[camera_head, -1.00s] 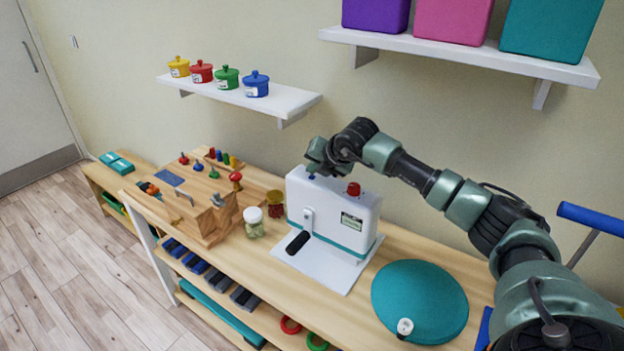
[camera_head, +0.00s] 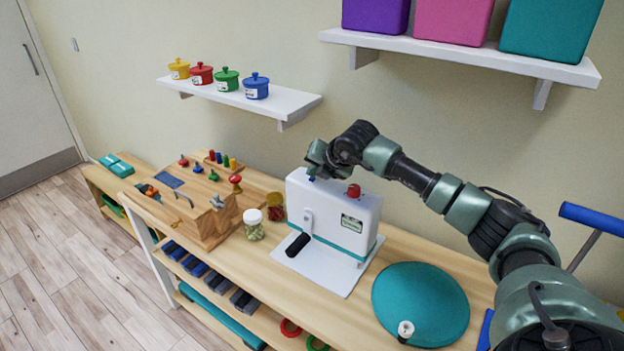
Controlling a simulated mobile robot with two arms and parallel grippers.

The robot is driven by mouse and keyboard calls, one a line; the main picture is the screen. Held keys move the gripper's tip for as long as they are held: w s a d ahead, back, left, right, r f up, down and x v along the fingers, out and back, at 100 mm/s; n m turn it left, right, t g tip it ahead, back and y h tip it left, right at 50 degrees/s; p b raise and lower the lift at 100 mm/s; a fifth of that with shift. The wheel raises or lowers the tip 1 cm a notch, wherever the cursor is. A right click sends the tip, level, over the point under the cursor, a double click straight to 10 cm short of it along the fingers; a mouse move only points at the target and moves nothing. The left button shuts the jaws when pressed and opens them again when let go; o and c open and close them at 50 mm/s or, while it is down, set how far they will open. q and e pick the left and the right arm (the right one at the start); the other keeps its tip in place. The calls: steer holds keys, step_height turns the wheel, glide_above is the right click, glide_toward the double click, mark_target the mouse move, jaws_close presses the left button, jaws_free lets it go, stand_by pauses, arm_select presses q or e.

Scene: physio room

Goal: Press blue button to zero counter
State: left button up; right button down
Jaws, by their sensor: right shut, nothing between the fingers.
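A white machine (camera_head: 328,218) with a teal stripe, a black handle and a small display (camera_head: 352,223) stands on the wooden bench. A red button (camera_head: 354,190) is on its top right. The blue button (camera_head: 311,178) shows as a small bit of blue at the top left, mostly hidden under my right gripper. My right gripper (camera_head: 313,172) is shut and empty, pointing down right over the blue button. I cannot tell whether the fingertips touch it. The display is too small to read. My left gripper is not in view.
Jars (camera_head: 253,224) and a wooden activity box (camera_head: 205,215) stand left of the machine. A teal round cushion (camera_head: 420,303) lies to its right. A wall shelf (camera_head: 290,103) with colored pots is behind, and another shelf (camera_head: 460,57) holds bins above my arm.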

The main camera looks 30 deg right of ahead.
mark_target(314, 182)
steer(key=shift+f, duration=0.3)
steer(key=shift+r, duration=0.15)
stand_by(0.4)
steer(key=shift+r, duration=0.8)
steer(key=shift+r, duration=0.1)
step_height(314, 182, up, 5)
steer(key=shift+f+p, duration=0.1)
steer(key=shift+p, duration=1.05)
